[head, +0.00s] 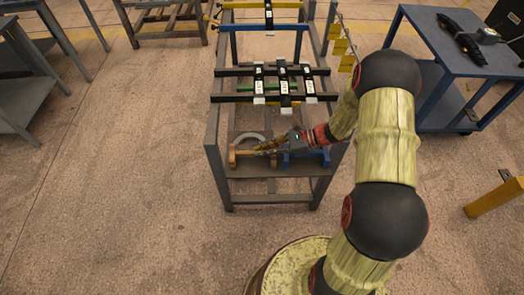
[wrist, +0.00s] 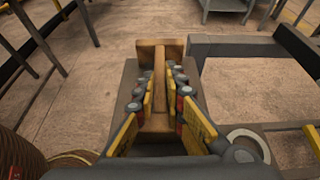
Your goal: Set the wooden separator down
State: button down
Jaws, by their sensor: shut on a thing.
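The wooden separator (wrist: 160,70) is a light brown piece with a wide end plate and a narrow web running back between my fingers. In the head view the separator (head: 234,154) shows at the front left of the grey rack, over its lower shelf (head: 242,180). My gripper (wrist: 162,100) is shut on the web, with yellow finger pads on both sides. In the head view my gripper (head: 266,147) reaches in from the right, low at the rack's front. I cannot tell whether the separator touches the shelf.
A pale ring (head: 250,136) lies behind the separator, and a blue part (head: 300,158) sits beside it on the right. Black bars with labelled units (head: 284,85) span the rack above. A blue table (head: 455,45) stands at the right. Open floor lies left of the rack.

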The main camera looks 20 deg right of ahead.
jog(key=shift+f, duration=0.2)
jog(key=c, duration=1.9)
grip_release()
jog(key=shift+o, duration=0.3)
